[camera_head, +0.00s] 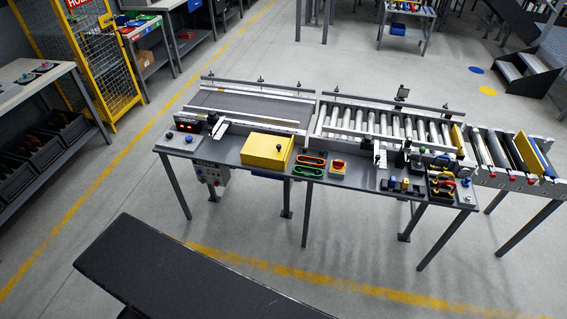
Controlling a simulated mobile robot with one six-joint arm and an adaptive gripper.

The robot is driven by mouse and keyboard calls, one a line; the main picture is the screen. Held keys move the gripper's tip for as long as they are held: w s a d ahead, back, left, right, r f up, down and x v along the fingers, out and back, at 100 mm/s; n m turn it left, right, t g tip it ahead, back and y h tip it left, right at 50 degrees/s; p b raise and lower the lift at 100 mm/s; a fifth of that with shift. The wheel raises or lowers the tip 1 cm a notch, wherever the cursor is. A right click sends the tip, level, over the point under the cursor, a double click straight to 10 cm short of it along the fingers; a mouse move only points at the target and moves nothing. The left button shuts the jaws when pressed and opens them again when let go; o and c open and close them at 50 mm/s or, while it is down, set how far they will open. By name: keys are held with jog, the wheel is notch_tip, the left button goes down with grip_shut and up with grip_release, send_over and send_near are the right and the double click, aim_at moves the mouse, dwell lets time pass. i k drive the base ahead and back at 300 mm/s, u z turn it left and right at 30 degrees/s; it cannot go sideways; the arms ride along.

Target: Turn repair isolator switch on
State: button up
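A small switch box with a red knob on a yellow face (338,166) sits on the grey bench in front of the conveyor, right of the green and red handles. It looks like an isolator switch, but no label is readable. The knob's position is too small to tell. My gripper is not in view.
The long grey bench (222,152) carries a yellow box (266,151), a red handle (311,160), a green handle (308,172) and a tool holder (440,184). A roller conveyor (375,122) runs behind. A button box (211,176) hangs below.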

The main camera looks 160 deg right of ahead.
aim_at(338, 164)
jog(key=u, duration=0.1)
jog(key=k, duration=0.5)
jog(key=z, duration=2.7)
jog(key=i, duration=0.35)
